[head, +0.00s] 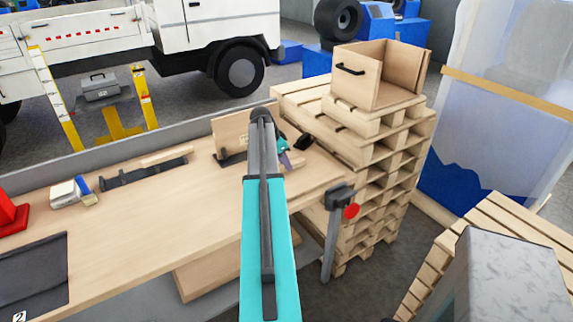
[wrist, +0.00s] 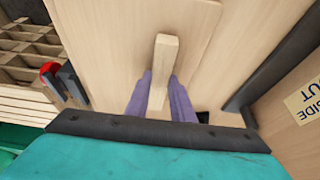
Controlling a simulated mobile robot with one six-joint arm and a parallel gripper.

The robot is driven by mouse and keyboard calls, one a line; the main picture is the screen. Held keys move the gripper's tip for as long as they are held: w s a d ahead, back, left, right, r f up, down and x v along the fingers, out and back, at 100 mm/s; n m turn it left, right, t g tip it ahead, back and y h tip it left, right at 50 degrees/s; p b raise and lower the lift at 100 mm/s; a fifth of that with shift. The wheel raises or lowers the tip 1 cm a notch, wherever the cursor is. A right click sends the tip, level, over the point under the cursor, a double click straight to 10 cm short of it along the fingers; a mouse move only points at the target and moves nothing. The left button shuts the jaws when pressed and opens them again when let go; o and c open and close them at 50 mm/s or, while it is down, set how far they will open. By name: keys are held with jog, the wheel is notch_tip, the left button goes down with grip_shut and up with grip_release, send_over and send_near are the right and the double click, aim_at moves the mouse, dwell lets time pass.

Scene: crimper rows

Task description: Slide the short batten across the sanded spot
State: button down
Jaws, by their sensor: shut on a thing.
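A short pale wooden batten (wrist: 166,55) is between the purple fingers of my gripper (wrist: 158,88) in the wrist view. The fingers are shut on it, and its far end points away over a pale wooden surface. In the head view my gripper (head: 287,159) is over the far right part of the workbench (head: 180,215), mostly behind my arm, and I cannot make out the batten there. Whether the batten touches the surface is not clear. I cannot pick out the sanded spot in either view.
An upright wooden panel (head: 231,130) and a dark rack (head: 145,173) stand along the bench's back. A clamp with a red knob (head: 351,210) is on the right edge, beside stacked pallets (head: 375,165). A dark mat (head: 35,270) lies front left. The bench middle is clear.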

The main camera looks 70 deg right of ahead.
jog(key=shift+w, duration=0.1)
jog(key=c, duration=1.5)
grip_release()
jog(key=shift+o, duration=0.2)
jog(key=v, duration=1.2)
